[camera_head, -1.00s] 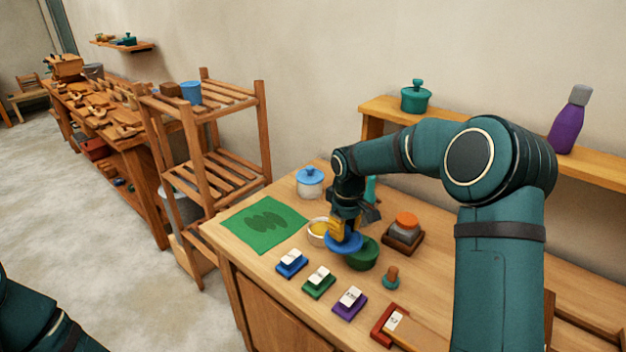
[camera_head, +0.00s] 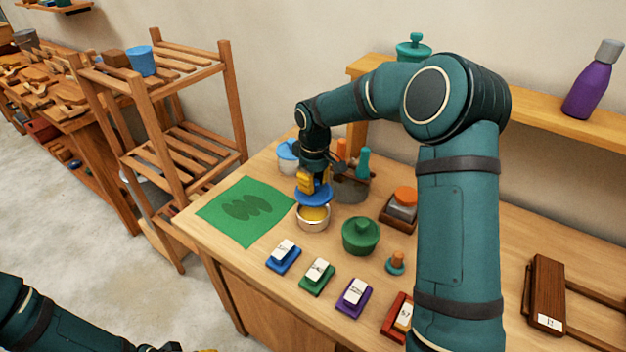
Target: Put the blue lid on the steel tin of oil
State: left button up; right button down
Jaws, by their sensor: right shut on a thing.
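The blue lid (camera_head: 314,196) is held by my right gripper (camera_head: 314,185), which is shut on it and points down. The lid hangs just above the back part of the steel tin of oil (camera_head: 313,224), whose yellow oil shows in front of it. I cannot tell whether lid and rim touch. The tin stands upright on the bench. My left arm comes in at the bottom left; only a bit of its gripper (camera_head: 178,348) shows at the bottom edge, so its jaws cannot be read.
A green lidded pot (camera_head: 360,237) stands right of the tin. A grey pot with tools (camera_head: 352,188) and a white pot with a blue lid (camera_head: 288,160) stand behind. A green mat (camera_head: 221,212) lies left. Several labelled blocks (camera_head: 317,276) line the front.

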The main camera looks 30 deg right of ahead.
aim_at(313, 196)
notch_tip(313, 196, down, 3)
jog(key=shift+f+b, duration=0.2)
jog(key=shift+b, duration=0.85)
pick_arm(q)
jog(key=shift+s+d+f+b, duration=0.1)
jog(key=shift+s+f+b, duration=0.15)
jog(key=shift+f, duration=0.6)
jog(key=shift+s+f+b, duration=0.15)
jog(key=shift+s+f, duration=0.1)
jog(key=shift+f, duration=0.6)
pick_arm(e)
jog(key=shift+w+f, duration=0.1)
jog(key=shift+f, duration=0.75)
pick_arm(q)
jog(key=shift+f, duration=0.2)
pick_arm(e)
jog(key=shift+f, duration=0.55)
grip_release()
pick_arm(q)
jog(key=shift+r, duration=0.1)
pick_arm(e)
jog(key=shift+r, duration=0.15)
pick_arm(q)
jog(key=shift+r+p, duration=2.45)
jog(key=shift+r, duration=0.1)
pick_arm(e)
jog(key=shift+r, duration=3.4)
